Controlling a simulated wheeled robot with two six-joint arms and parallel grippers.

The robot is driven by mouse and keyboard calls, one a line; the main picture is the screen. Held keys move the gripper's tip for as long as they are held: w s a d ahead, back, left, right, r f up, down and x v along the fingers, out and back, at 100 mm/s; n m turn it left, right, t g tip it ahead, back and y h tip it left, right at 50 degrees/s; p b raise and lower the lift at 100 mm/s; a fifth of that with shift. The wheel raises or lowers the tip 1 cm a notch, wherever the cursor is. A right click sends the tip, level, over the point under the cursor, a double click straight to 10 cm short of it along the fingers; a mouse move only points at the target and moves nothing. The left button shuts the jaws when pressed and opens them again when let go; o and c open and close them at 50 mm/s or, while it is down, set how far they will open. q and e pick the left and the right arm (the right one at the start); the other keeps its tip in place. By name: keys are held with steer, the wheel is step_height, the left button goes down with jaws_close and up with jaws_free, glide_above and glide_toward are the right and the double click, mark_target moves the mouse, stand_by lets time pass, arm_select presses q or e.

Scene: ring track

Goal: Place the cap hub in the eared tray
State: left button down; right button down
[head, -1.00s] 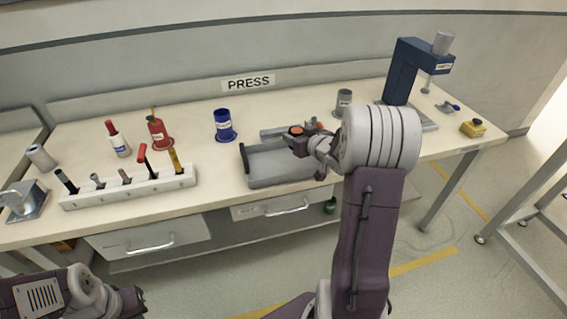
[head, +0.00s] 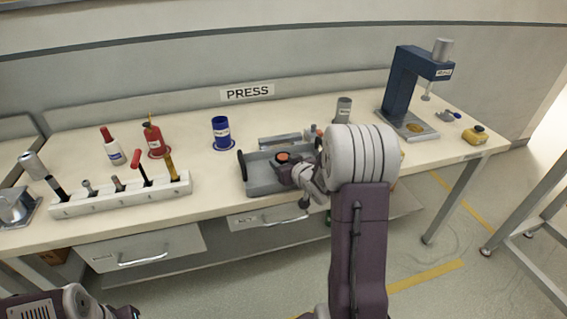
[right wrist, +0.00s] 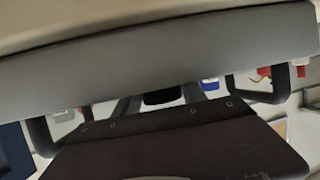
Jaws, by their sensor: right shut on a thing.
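The eared tray (head: 262,182) is a shallow grey tray with upright black handles, near the front edge of the bench. Its right end is hidden behind my right arm. My right gripper (head: 287,165) is over the tray, shut on the cap hub (head: 284,157), a small dark round piece with an orange top. In the right wrist view the tray's grey wall (right wrist: 160,62) fills the upper part, and the dark hub (right wrist: 162,97) shows between the fingers. Whether the hub touches the tray floor I cannot tell. Of my left arm only a part shows at the bottom left; its gripper is out of view.
A white rack (head: 120,196) with several tools stands left of the tray. A grey cylinder (head: 343,108) and blue press (head: 403,88) stand right. Bare bench lies between rack and tray.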

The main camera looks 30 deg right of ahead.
steer(key=c, duration=0.7)
jaws_free()
steer(key=shift+f, duration=0.1)
steer(key=shift+o, duration=0.2)
steer(key=shift+s+r+p, duration=0.1)
steer(key=shift+r+p, duration=0.25)
steer(key=shift+r, duration=0.05)
steer(key=p+v, duration=0.1)
steer(key=v, duration=0.7)
steer(key=shift+r+p, duration=0.15)
steer(key=shift+p, duration=0.2)
steer(key=b+v, duration=0.1)
steer(key=b, duration=0.1)
steer(key=b+v, duration=0.2)
steer(key=shift+s+a, duration=0.1)
steer(key=shift+s, duration=0.25)
